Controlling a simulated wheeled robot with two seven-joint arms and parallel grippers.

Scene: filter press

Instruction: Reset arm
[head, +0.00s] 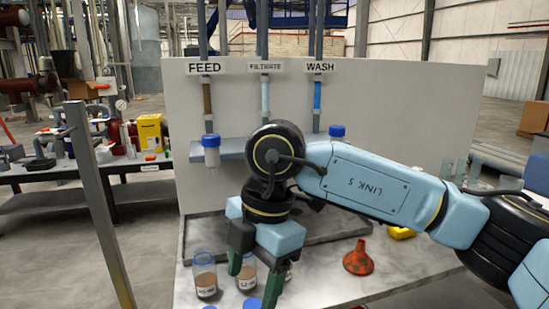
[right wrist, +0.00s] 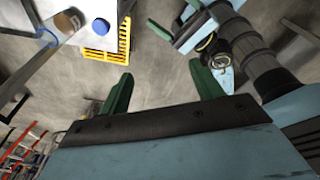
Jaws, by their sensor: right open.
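My right arm reaches in from the right in the head view, bent across the middle of the bench. Its gripper (head: 252,284) points down with its two green fingers apart, over the front of the bench beside two jars. The right wrist view shows the same gripper (right wrist: 163,82) open, with nothing between the fingers. In the head view no left arm shows. In the right wrist view a green finger-like part beside light blue parts (right wrist: 158,32) at the top looks like my left gripper; its opening is unclear.
Jars with brown contents (head: 205,278) stand at the bench front, close to the right gripper. A red funnel (head: 358,259) and yellow item (head: 402,232) lie right, below my arm. Blue-capped bottles (head: 211,152) hang before the FEED, FILTRATE and WASH panel (head: 420,100). A metal post (head: 98,200) stands left.

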